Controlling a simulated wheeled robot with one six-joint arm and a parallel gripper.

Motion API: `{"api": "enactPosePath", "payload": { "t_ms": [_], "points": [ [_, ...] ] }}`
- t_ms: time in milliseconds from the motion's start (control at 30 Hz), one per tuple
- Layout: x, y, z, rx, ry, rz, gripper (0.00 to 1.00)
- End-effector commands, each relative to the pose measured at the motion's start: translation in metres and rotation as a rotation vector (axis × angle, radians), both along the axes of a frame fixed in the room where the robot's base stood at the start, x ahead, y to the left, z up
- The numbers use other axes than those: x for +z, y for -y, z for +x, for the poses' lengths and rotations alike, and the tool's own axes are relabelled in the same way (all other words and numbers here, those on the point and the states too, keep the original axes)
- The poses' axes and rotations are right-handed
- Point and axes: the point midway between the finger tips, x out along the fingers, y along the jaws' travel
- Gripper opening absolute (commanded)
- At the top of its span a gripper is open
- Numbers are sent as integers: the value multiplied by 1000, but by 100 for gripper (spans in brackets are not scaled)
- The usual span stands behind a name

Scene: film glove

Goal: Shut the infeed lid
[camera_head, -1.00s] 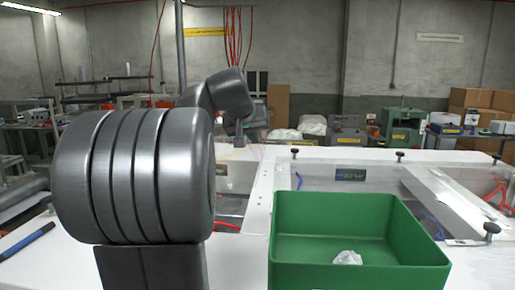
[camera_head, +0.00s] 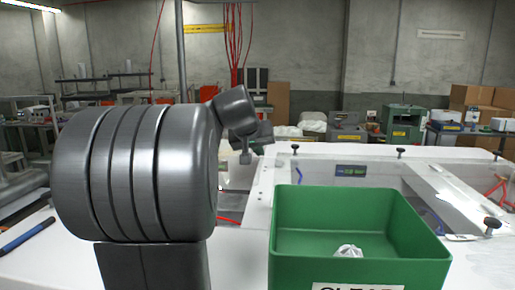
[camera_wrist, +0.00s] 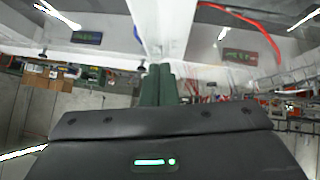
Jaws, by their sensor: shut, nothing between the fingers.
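The white machine bench (camera_head: 262,200) has two recessed bays divided by a white beam. The right bay has clear side panels with a blue-green label (camera_head: 350,171). The left bay, with a red cable (camera_head: 229,221), is mostly hidden behind my arm. I cannot tell which panel is the infeed lid, or its angle. In the wrist view, one label (camera_wrist: 87,38) is at left and another (camera_wrist: 240,56) at right. My gripper (camera_wrist: 158,70) is shut and empty, its two green-grey fingers side by side, pointing toward the white beam. Contact with anything cannot be told.
A green bin (camera_head: 285,250) holding a crumpled clear film piece (camera_head: 348,251) stands in front of the right bay. A blue pen-like object (camera_head: 27,236) lies on the white surface at left. Black knobs (camera_head: 492,223) stand along the bench. Cardboard boxes (camera_head: 472,102) are behind.

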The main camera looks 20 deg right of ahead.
Motion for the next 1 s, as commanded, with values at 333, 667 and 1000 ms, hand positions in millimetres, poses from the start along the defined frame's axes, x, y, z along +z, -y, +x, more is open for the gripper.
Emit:
{"api": "enactPosePath", "payload": {
  "t_ms": [333,667,1000],
  "points": [
    [-63,11,-6,-1,-2,2,0],
    [-68,13,-6,0,-1,0,0],
    [-54,12,-7,0,-1,0,0]
  ]
}}
